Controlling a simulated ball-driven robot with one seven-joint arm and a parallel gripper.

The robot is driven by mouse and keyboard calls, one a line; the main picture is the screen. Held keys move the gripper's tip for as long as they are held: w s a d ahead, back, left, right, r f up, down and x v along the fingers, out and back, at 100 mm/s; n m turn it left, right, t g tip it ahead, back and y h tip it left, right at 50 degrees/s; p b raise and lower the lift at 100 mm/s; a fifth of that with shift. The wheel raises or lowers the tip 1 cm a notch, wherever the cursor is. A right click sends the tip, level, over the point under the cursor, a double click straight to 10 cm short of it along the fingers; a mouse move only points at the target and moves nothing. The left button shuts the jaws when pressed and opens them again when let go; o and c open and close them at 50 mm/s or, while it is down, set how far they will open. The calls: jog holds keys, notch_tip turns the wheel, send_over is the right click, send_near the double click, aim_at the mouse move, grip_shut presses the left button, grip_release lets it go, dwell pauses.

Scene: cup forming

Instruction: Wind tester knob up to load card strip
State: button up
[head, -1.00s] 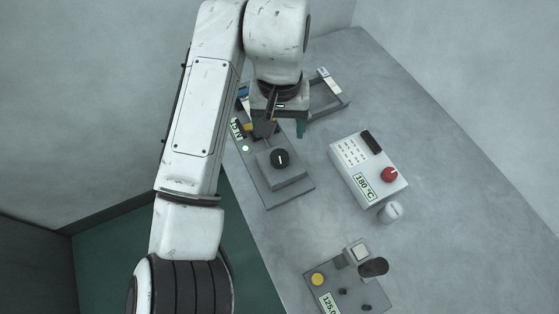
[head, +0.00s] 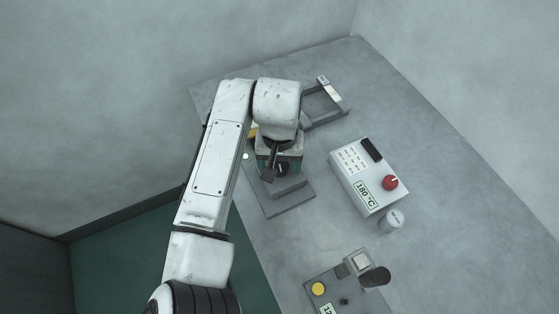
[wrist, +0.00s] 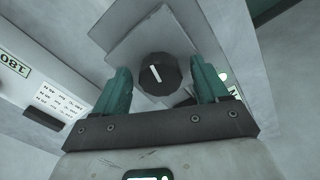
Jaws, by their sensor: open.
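The tester knob is black and round with a white pointer line. It shows in the wrist view (wrist: 158,73) between my two green fingers, and partly in the head view (head: 282,169) just below my gripper. My gripper (wrist: 162,80) is open, with a finger on each side of the knob; I cannot tell whether either touches it. The knob sits on the grey raised block of the tester (head: 283,205). The tester's display and any card strip are hidden behind my arm in the head view.
To the right stands a white box (head: 368,175) with a red knob and a 180 °C display. A grey frame (head: 325,103) is at the back, and another device (head: 340,285) with a yellow button is in front.

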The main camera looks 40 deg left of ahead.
jog(key=c, duration=1.1)
jog(key=shift+o, duration=0.2)
jog(key=shift+m, duration=0.3)
jog(key=shift+m+p, duration=1.4)
jog(key=shift+m, duration=1.1)
jog(key=o, duration=1.1)
jog(key=shift+c, duration=0.2)
